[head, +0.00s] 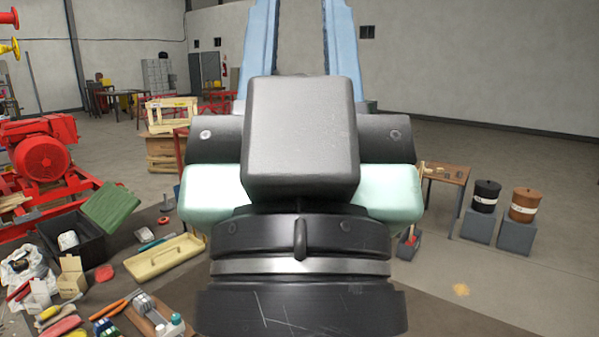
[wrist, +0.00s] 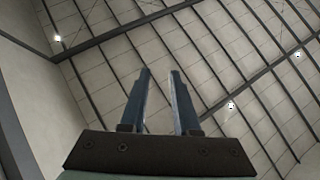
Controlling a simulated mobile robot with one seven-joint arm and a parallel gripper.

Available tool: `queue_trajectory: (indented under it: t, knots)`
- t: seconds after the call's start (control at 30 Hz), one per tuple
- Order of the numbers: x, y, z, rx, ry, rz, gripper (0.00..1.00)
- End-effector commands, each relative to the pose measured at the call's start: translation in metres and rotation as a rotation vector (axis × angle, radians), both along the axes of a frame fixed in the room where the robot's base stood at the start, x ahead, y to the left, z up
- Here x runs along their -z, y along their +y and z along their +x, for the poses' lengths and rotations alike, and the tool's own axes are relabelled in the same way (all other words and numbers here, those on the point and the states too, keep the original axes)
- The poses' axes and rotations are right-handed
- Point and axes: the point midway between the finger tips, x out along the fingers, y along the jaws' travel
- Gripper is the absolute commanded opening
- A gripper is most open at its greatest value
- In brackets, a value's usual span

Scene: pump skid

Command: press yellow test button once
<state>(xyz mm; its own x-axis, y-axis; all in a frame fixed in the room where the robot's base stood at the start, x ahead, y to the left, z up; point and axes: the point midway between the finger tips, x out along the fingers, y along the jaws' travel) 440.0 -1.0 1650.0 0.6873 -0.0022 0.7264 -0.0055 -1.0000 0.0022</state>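No yellow test button can be made out in either view. My gripper (head: 299,12) is raised in front of the head camera, and its two blue fingers run up past the top edge of the picture. In the wrist view my gripper (wrist: 160,78) points up toward the ceiling. Its fingers are apart with nothing between them. My arm and gripper body hide the middle of the head view.
A red pump (head: 44,158) stands at the left, with a yellow handwheel (head: 10,47) above it. Two lidded pots (head: 486,197) (head: 524,205) stand at right. Floor at far right is clear.

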Motion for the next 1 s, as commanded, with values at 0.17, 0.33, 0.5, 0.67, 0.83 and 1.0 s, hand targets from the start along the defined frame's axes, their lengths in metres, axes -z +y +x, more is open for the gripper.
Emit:
queue_trajectory:
  t: [0.17,0.33,0.5,0.67,0.83,1.0]
  knots:
    - [0.0001,0.0001,0.0002,0.0,0.001,0.0,0.0]
    - [0.0,0.0001,0.0003,0.0,0.001,0.0,0.0]
    - [0.0,0.0002,0.0003,-0.001,0.001,-0.001,0.0]
    - [0.0001,0.0002,0.0002,-0.001,0.001,-0.001,0.0]
    - [0.0001,0.0002,0.0002,-0.001,0.001,-0.001,0.0]
    - [0.0001,0.0002,0.0002,-0.001,0.001,-0.001,0.0]
